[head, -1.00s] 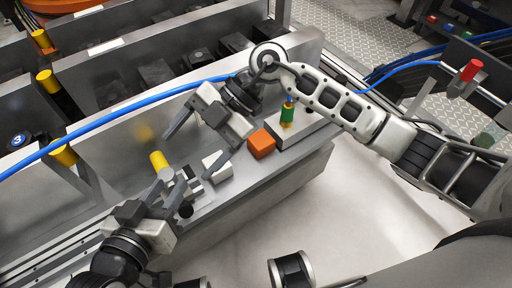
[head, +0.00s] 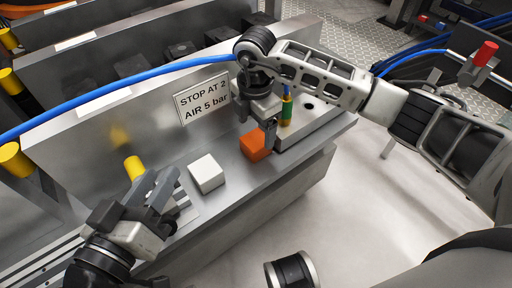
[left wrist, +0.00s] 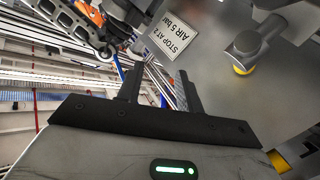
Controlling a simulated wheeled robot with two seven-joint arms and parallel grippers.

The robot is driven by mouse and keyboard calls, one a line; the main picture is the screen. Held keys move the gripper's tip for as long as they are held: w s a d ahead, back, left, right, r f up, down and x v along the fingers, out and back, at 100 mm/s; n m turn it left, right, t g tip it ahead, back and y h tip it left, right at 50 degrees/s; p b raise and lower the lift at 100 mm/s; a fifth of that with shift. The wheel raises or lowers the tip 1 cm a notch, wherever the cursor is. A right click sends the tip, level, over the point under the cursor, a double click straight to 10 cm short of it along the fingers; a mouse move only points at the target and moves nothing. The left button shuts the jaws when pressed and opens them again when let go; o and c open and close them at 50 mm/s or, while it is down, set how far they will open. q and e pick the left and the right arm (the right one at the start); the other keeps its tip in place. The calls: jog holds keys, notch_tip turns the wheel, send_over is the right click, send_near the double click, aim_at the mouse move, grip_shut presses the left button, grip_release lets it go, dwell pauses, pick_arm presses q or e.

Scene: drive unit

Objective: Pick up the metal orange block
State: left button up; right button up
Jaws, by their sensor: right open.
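The orange block (head: 254,146) sits on the grey metal ledge in the head view, beside a raised block with a green and brass fitting. My right gripper (head: 258,122) points down at it. One finger overlaps the block's right side in the picture; I cannot tell whether the fingers touch it. The jaws are open. My left gripper (head: 170,188) is low at the left of the head view, near a yellow-capped post. In the left wrist view its two fingers (left wrist: 158,92) stand apart with nothing between them.
A white block (head: 206,173) lies on the ledge between my grippers. A sign (head: 203,101) reading "STOP AT 2 AIR 5 bar" is on the upright panel behind. A blue hose (head: 120,92) crosses above the panel. The green fitting (head: 286,108) stands close to my right gripper.

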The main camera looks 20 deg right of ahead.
aim_at(256, 139)
notch_tip(256, 139, down, 4)
jog(key=shift+r+b, duration=0.25)
jog(key=shift+b, duration=0.75)
notch_tip(256, 139, down, 2)
jog(key=shift+b, duration=0.35)
jog(key=c, duration=1.2)
pick_arm(q)
jog(key=r+t, duration=0.1)
jog(key=w+r+m+t+h, duration=0.1)
jog(key=shift+w+a+r, duration=0.1)
jog(key=shift+w+r, duration=0.1)
jog(key=shift+r, duration=0.2)
pick_arm(e)
jog(key=shift+r, duration=0.1)
jog(key=shift+c, duration=0.9)
jog(key=shift+r, duration=0.1)
